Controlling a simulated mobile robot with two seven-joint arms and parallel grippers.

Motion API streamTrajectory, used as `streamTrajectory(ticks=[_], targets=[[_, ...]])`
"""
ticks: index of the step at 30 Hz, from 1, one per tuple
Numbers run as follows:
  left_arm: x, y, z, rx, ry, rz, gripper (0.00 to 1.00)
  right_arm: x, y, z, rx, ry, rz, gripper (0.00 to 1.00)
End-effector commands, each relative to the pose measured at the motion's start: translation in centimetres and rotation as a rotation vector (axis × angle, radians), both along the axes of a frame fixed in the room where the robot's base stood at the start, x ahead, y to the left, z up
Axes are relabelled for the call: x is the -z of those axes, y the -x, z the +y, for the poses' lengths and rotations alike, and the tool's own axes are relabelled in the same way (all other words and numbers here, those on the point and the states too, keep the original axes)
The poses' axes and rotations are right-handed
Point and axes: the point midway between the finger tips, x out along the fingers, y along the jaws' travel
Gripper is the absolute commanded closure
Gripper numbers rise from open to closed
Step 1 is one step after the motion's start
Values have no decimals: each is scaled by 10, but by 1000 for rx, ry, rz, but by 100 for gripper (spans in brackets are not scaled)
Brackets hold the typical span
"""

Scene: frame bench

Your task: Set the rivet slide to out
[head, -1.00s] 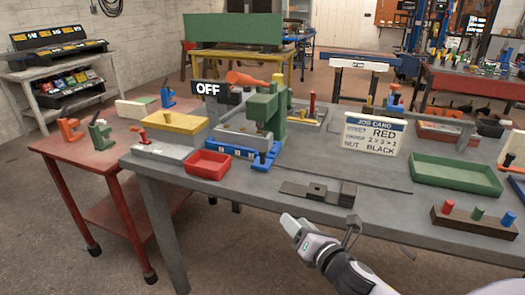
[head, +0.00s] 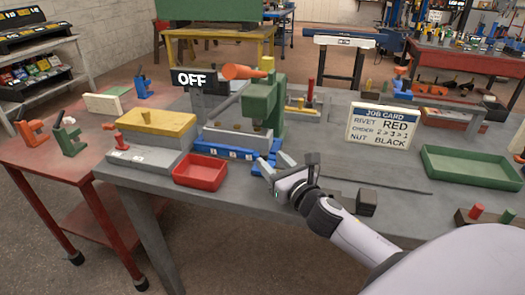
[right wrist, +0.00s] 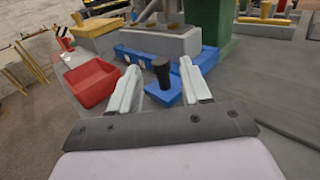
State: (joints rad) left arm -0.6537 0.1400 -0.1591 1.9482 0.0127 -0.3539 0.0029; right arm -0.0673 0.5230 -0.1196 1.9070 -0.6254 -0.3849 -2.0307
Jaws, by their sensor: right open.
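The rivet slide appears to be the blue piece (right wrist: 158,97) with an upright dark knob (right wrist: 161,72) in the right wrist view. It sticks out from a blue base (head: 232,148) with small white labels, at the foot of the green press (head: 262,105). My right gripper (head: 287,162) is open, and its fingertips (right wrist: 159,68) stand on either side of the knob, with gaps visible. In the head view the gripper partly hides the slide. My left gripper is not in view.
A red tray (head: 200,172) sits just left of the slide. A yellow-topped grey box (head: 157,122) stands further left. A job card (head: 383,126) and a green tray (head: 470,166) are to the right. A dark block (head: 367,202) lies near the forearm.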

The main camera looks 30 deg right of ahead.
Motion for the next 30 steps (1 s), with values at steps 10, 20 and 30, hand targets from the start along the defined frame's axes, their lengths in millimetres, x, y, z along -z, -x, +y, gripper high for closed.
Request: streamTrajectory(ticks=[10,20,30], targets=[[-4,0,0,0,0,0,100,-1,-41,-3,0,-3,-1,52],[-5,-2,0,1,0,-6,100,0,-49,-4,-1,-1,0,52],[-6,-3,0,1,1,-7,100,0,-49,-4,-1,-2,0,100]])
